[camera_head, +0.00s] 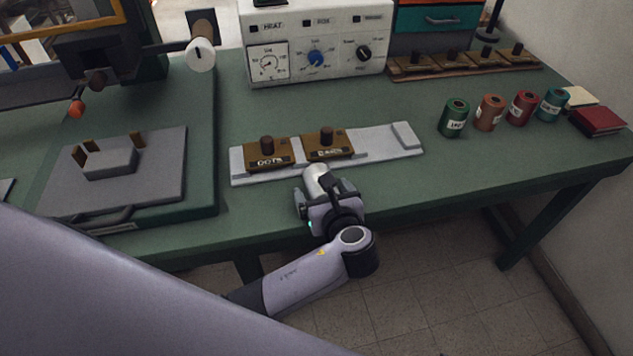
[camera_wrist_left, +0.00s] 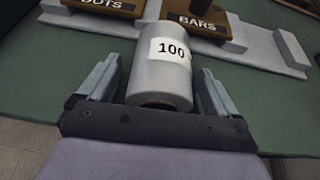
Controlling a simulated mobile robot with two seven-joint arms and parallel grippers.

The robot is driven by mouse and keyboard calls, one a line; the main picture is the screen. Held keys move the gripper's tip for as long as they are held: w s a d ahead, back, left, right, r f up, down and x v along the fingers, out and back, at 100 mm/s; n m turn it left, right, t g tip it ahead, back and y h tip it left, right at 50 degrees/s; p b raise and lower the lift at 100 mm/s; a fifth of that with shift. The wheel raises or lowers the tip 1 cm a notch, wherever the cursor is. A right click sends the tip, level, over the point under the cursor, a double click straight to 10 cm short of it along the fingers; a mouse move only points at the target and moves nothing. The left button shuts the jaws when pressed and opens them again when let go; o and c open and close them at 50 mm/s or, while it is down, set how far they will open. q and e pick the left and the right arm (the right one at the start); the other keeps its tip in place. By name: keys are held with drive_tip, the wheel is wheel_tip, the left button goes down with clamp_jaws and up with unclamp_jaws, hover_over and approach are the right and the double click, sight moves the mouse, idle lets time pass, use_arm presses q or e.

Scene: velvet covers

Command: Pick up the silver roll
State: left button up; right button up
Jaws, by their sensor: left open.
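The silver roll (camera_wrist_left: 160,72) bears a white label reading "100" in the left wrist view. It stands between the two open fingers of my left gripper (camera_wrist_left: 155,95), with a gap visible on each side. In the head view the silver roll (camera_head: 316,180) shows at the near table edge, partly hidden by my left gripper (camera_head: 326,190). The roll is just in front of the pale grey rail. My right gripper is not in view.
Brass blocks marked DOTS (camera_head: 267,155) and BARS (camera_head: 327,146) sit on the pale rail (camera_head: 385,149) behind the roll. Green (camera_head: 453,119), copper (camera_head: 489,113), red and teal rolls stand to the right. A press (camera_head: 125,170) stands left. A white control box (camera_head: 318,45) is behind.

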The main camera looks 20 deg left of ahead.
use_arm(q)
drive_tip(key=shift+w+a, duration=0.1)
drive_tip(key=shift+c, duration=0.2)
drive_tip(key=c, duration=1.1)
drive_tip(key=shift+c, duration=0.6)
drive_tip(key=shift+r, duration=0.1)
